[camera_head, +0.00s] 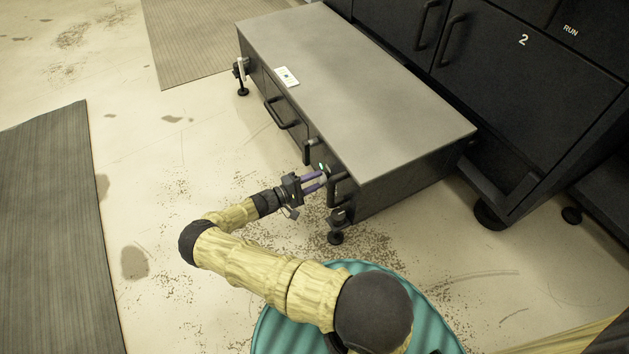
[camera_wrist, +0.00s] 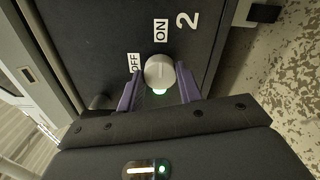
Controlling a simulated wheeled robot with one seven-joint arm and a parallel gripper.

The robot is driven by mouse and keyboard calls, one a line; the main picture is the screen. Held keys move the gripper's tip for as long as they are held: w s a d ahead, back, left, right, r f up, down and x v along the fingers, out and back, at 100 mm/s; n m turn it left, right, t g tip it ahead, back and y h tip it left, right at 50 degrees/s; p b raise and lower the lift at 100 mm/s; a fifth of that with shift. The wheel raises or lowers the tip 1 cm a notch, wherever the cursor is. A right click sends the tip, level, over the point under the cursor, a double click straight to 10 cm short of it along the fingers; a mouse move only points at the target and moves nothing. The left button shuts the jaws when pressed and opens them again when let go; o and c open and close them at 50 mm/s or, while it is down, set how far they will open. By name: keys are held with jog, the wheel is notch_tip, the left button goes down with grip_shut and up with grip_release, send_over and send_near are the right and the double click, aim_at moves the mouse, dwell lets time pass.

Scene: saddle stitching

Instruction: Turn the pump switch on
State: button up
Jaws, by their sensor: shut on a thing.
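The pump switch is a round pale knob (camera_wrist: 159,71) on a dark panel, with an "OFF" label (camera_wrist: 134,63) and an "ON" label (camera_wrist: 160,30) beside it. A large "2" is printed past the "ON" label. My gripper (camera_wrist: 160,84) has its two purple fingers on either side of the knob, shut on it. Green light shows at the knob's near edge. I cannot tell clearly which label the knob points to. In the head view, my gripper (camera_head: 324,180) reaches the front of a low grey cabinet (camera_head: 350,85), and the knob is mostly hidden there.
The cabinet front has dark handles, one (camera_head: 281,113) left of my gripper and another (camera_head: 340,188) close beside it. A white card (camera_head: 287,76) lies on the cabinet top. A tall dark cabinet (camera_head: 500,85) marked "2" and "RUN" stands behind.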

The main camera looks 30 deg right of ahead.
jog(key=shift+a, duration=0.1)
jog(key=o, duration=1)
jog(key=a+b, duration=0.5)
jog(key=a, duration=1.2)
jog(key=shift+s+a, duration=0.2)
jog(key=shift+s, duration=0.1)
